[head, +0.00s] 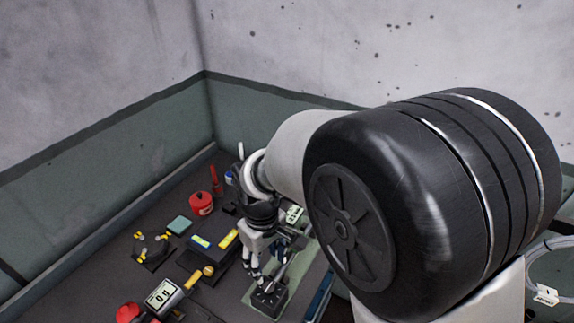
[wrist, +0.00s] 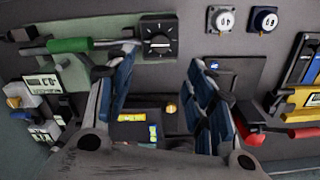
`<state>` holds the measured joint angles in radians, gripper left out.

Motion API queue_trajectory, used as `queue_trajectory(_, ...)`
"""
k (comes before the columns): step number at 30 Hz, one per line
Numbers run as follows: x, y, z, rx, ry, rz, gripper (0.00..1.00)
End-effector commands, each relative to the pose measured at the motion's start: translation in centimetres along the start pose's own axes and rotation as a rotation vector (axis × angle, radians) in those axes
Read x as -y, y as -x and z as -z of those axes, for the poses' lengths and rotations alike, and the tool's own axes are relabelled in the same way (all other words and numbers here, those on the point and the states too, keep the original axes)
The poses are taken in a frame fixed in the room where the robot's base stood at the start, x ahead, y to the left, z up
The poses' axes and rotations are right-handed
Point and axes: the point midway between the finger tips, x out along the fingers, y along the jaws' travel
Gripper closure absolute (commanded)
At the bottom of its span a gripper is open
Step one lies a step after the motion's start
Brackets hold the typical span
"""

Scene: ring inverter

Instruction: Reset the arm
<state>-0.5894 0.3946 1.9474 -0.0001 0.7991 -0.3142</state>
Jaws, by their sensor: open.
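My gripper (head: 260,276) hangs down over the bench in the head view, close above a small dark box (head: 268,299). I cannot tell whether it touches the box. In the wrist view my gripper (wrist: 162,88) has its two blue-padded fingers spread wide with nothing between them. A black box with a round dial (wrist: 158,44) shows just beyond the fingertips. My arm's large black joint fills the right of the head view and hides the bench behind it.
A black case with yellow labels (head: 214,246), a red round container (head: 201,203), a handheld meter (head: 163,297) and a teal block (head: 179,225) lie left of my gripper. Walls bound the bench behind.

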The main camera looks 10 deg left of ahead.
Motion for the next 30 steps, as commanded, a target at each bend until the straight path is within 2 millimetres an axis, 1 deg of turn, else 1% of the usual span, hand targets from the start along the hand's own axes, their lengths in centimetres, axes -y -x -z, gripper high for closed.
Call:
queue_trajectory(2,-0.1,0.1,-0.1,-0.002,-0.003,-0.001,0.51)
queue_trajectory(4,-0.5,0.7,-0.5,-0.010,-0.020,-0.003,0.51)
queue_trajectory(5,-0.7,1.1,-0.8,-0.017,-0.033,-0.006,0.51)
queue_trajectory(8,-2.3,3.5,-2.9,-0.052,-0.108,-0.018,0.51)
queue_trajectory(9,-3.0,4.8,-4.1,-0.070,-0.150,-0.025,0.51)
queue_trajectory(11,-4.0,6.6,-6.3,-0.100,-0.221,-0.037,0.51)
queue_trajectory(12,-4.5,7.7,-7.9,-0.121,-0.270,-0.046,0.51)
queue_trajectory(14,-5.1,9.2,-10.4,-0.151,-0.343,-0.059,0.51)
queue_trajectory(15,-5.4,10.1,-12.1,-0.170,-0.392,-0.068,0.51)
queue_trajectory(17,-5.6,11.1,-14.6,-0.201,-0.464,-0.083,0.51)
queue_trajectory(18,-5.7,11.7,-16.2,-0.221,-0.513,-0.094,0.51)
queue_trajectory(20,-5.5,12.3,-18.7,-0.250,-0.585,-0.109,0.51)
queue_trajectory(21,-5.4,12.6,-20.2,-0.269,-0.631,-0.120,0.51)
queue_trajectory(24,-4.7,13.0,-23.5,-0.314,-0.735,-0.145,0.51)
queue_trajectory(27,-4.0,12.8,-25.9,-0.346,-0.815,-0.165,0.51)
queue_trajectory(30,-3.5,12.7,-27.3,-0.368,-0.866,-0.179,0.51)
